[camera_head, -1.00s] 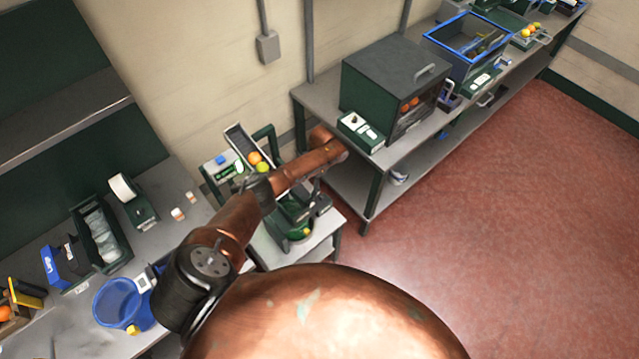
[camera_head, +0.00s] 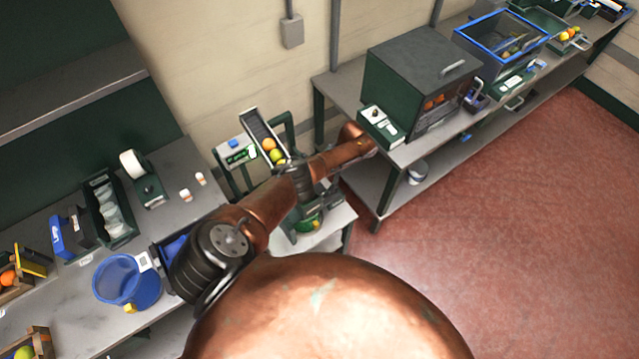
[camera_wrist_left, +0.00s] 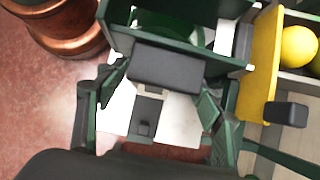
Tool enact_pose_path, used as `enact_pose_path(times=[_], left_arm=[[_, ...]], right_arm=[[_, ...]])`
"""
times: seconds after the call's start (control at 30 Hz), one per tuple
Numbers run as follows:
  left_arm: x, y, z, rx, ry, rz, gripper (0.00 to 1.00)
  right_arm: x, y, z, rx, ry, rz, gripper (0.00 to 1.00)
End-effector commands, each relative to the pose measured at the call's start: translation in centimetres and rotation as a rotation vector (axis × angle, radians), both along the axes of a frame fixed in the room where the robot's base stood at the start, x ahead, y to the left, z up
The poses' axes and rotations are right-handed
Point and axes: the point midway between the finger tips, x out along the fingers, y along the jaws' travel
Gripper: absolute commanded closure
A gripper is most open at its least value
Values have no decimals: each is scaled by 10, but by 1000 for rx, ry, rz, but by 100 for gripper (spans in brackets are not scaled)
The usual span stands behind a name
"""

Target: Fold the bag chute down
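The sorting machine (camera_head: 236,158) stands on a small white-topped stand, with a sloped tray (camera_head: 258,124) holding oranges and a green fruit. My left arm reaches across it and hides much of its lower part. I cannot clearly pick out the bag chute in the head view. In the left wrist view a dark grey block (camera_wrist_left: 165,68) sits on a green panel (camera_wrist_left: 226,66), which may be the chute. My left gripper (camera_wrist_left: 163,92) has its fingers spread on either side of that block; I cannot tell whether they touch it. My right gripper is not in view.
A yellow flap (camera_wrist_left: 262,65) and yellow fruit (camera_wrist_left: 298,46) lie close right of my left gripper. A bench with a dark green box (camera_head: 410,65) is to the right. A blue bucket (camera_head: 128,282) stands on the left bench. The red floor (camera_head: 500,210) is clear.

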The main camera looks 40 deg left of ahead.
Motion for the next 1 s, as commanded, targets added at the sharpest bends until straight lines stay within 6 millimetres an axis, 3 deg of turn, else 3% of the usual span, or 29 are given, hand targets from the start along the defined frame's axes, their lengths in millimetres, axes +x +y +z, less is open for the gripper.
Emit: enact_pose_path(times=[0.2, 0.57, 1.0], left_arm=[[-1, 2, 1, 0, 1, 4, 25], [2, 2, 7, 2, 1, 6, 25], [43, -11, 78, 1, -2, 6, 25]], right_arm=[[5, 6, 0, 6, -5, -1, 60], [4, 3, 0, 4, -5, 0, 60], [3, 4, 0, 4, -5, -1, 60]])
